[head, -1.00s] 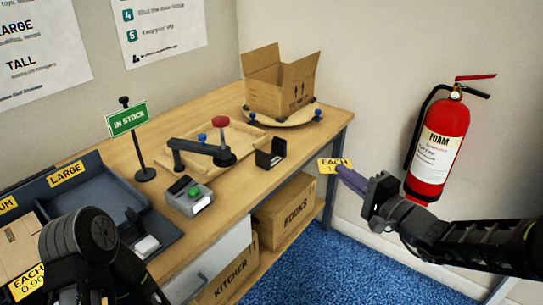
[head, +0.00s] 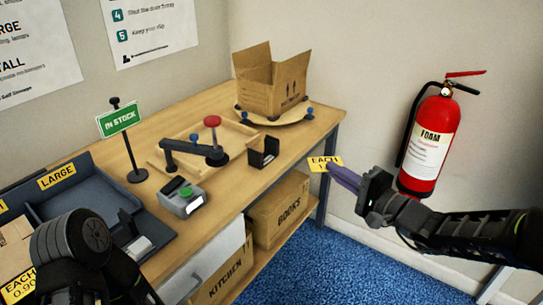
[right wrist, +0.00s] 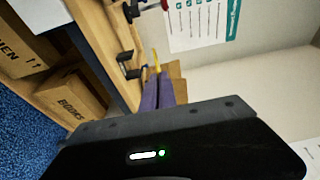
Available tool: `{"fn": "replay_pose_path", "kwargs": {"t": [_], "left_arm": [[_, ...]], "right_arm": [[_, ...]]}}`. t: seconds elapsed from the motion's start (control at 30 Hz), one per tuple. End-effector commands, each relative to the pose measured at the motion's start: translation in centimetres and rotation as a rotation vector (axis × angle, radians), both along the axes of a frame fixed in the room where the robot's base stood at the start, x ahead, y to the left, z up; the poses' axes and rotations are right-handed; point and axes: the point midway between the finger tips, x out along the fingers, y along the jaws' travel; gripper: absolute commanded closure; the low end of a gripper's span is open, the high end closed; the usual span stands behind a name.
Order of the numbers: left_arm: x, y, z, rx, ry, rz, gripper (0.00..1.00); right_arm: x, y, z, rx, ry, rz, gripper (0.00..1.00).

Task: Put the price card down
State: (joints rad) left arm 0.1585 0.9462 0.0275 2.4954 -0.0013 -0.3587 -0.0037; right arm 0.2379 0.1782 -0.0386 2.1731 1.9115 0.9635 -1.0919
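The yellow price card (head: 323,163), lettered EACH, is held at the purple fingertips of my right gripper (head: 346,176). The fingers are closed on it, and it hangs in the air off the bench's right front edge. In the right wrist view the card (right wrist: 156,58) shows edge-on beyond the purple fingers (right wrist: 158,92). A small black holder (head: 263,151) stands empty-looking on the bench, left of the card and apart from it. My left gripper (head: 75,250) is at the lower left; its fingers are hidden.
The wooden bench (head: 225,190) carries an open carton (head: 273,85) at the back, a black lever device (head: 190,150), a grey box with a green button (head: 183,196), an IN STOCK sign (head: 119,119) and a dark tray (head: 90,190). A fire extinguisher (head: 430,140) is on the right.

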Motion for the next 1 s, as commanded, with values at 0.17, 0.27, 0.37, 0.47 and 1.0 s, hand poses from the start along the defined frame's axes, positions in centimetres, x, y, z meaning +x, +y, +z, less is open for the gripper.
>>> {"fn": "replay_pose_path", "kwargs": {"t": [0.17,0.27,0.37,0.47,1.0], "left_arm": [[0.0,0.0,0.0,0.000,0.000,0.000,0.64],[0.0,0.0,0.0,0.000,0.000,0.000,0.64],[0.0,0.0,0.0,0.000,0.000,0.000,0.64],[0.0,0.0,0.0,0.000,0.000,0.000,0.64],[0.0,0.0,0.0,0.000,0.000,0.000,0.64]], "right_arm": [[0.1,-0.3,-0.5,0.002,0.003,-0.079,1.00],[0.1,-0.8,-1.3,0.003,0.005,-0.163,1.00],[0.0,-1.7,-2.5,0.001,0.006,-0.251,1.00],[-0.3,-2.5,-3.5,0.000,0.004,-0.322,1.00],[-0.4,-3.1,-4.1,0.000,0.000,-0.367,1.00]]}}
